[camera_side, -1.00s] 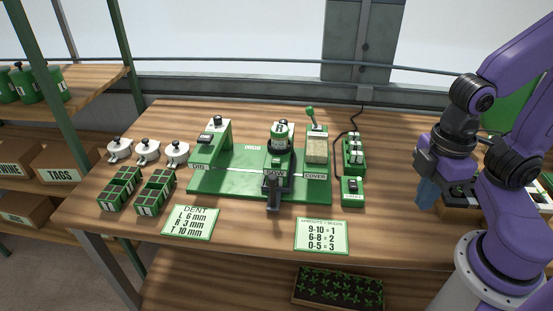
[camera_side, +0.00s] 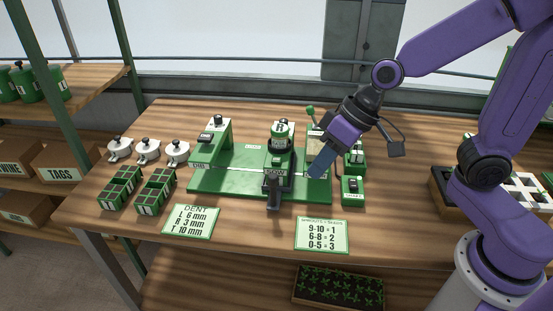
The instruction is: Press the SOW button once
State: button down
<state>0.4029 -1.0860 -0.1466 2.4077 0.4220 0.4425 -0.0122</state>
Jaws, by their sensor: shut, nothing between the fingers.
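The green seeder base (camera_side: 225,184) lies on the wooden table. A dark grey upright part (camera_side: 274,194) stands at the front of this station; I cannot tell which part is the button. My gripper (camera_side: 317,171) is shut and empty, tilted down to the left. It is just right of the SOW station, in front of the COVER station, whose label and much of its block it hides. I see no contact with the SOW station.
The DENT station (camera_side: 216,140) is at the base's left end. A green lever knob (camera_side: 310,111) rises behind my gripper. A small green box (camera_side: 352,190) stands right of the base. Two cards, several white-topped parts and two green trays lie around it.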

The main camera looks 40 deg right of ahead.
jog(key=w+r+m+t, duration=0.15)
jog(key=w+m, duration=0.25)
jog(key=w, duration=0.4)
jog(key=m+t+h, duration=0.2)
jog(key=m+t, duration=0.2)
jog(key=m, duration=0.1)
send_over(280, 160)
jog(key=shift+r, duration=0.4)
jog(key=shift+f, duration=0.15)
notch_tip(280, 160, down, 4)
jog(key=shift+d+f, duration=0.1)
jog(key=shift+f, duration=2.2)
jog(key=shift+f, duration=0.2)
